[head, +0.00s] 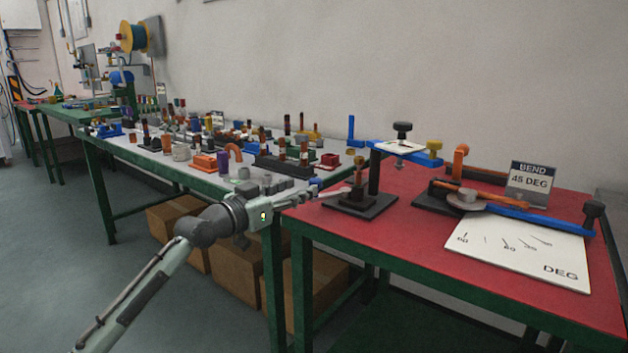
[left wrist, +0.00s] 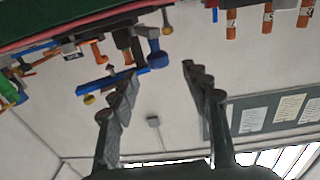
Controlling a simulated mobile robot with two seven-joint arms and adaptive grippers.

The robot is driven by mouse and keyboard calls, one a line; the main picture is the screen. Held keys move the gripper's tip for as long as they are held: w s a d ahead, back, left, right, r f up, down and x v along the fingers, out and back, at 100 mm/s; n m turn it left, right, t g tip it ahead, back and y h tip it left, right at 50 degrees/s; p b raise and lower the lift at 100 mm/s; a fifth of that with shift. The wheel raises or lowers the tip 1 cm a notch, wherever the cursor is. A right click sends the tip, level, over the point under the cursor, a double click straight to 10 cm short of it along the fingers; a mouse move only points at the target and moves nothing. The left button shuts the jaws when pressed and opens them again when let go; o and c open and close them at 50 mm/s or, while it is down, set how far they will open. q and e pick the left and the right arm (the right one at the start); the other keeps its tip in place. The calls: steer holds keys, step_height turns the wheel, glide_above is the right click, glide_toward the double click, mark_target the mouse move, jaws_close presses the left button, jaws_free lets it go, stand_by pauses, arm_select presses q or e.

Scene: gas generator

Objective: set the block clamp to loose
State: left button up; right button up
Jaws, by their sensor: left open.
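My left gripper (head: 318,194) reaches in from the left over the left corner of the red bench, its fingers pointing toward a small dark stepped block (head: 362,203) with a brownish upright piece (head: 359,175). That is perhaps the block clamp; I cannot tell its setting. In the left wrist view the gripper (left wrist: 157,72) is open, with nothing between its fingers. That view appears upside down. A blue bar with a yellow knob (left wrist: 89,99) shows behind the left finger, and a blue round piece (left wrist: 158,58) shows between the fingers. Whether the gripper touches the block is unclear.
A black post carries a white plate (head: 398,148) and black knob (head: 402,130) behind the block. A bending fixture with a blue arm (head: 520,212), a degree chart (head: 540,255) and a BEND 45 DEG sign (head: 529,183) stand right. A crowded grey bench (head: 215,180) stands left.

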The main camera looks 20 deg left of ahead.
mark_target(316, 179)
arm_select(q)
steer(key=x, duration=0.6)
steer(key=shift+w+d, duration=0.15)
steer(key=shift+d, duration=0.1)
jaws_close()
